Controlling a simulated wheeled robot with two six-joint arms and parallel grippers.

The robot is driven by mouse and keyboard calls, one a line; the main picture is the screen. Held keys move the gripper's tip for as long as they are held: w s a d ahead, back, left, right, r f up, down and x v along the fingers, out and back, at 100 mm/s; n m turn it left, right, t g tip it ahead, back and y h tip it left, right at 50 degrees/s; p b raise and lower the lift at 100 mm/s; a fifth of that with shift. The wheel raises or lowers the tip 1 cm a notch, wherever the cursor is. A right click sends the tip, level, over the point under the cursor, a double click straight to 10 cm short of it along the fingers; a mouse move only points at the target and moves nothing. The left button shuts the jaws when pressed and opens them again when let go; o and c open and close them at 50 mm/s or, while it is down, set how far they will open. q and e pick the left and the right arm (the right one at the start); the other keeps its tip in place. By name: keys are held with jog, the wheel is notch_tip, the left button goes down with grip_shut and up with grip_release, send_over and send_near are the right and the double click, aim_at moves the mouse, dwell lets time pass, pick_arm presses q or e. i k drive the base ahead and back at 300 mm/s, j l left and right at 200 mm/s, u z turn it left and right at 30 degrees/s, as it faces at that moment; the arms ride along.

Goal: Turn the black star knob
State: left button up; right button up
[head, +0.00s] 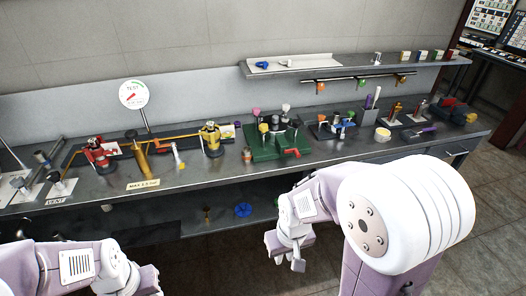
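Several small dark knobs stand on the steel bench, and at this size I cannot tell for sure which is the black star knob. One dark knob (55,178) sits on a white plate by the VENT label at the left. Other dark knobs (274,121) stand on a green block at mid-bench. My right gripper (286,254) hangs in front of the bench, below its top, apart from every knob. Its fingers look spread and empty. My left arm is low at the left, with its gripper (148,281) partly cut off by the bottom edge.
A red valve (98,152), a yellow valve (211,138) and a round gauge (133,94) stand on the bench's left half. A shelf (350,67) runs along the wall above the right half. The bench's front strip is mostly bare.

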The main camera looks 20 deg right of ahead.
aim_at(54, 176)
jog(key=z, duration=0.15)
jog(key=u, duration=1.3)
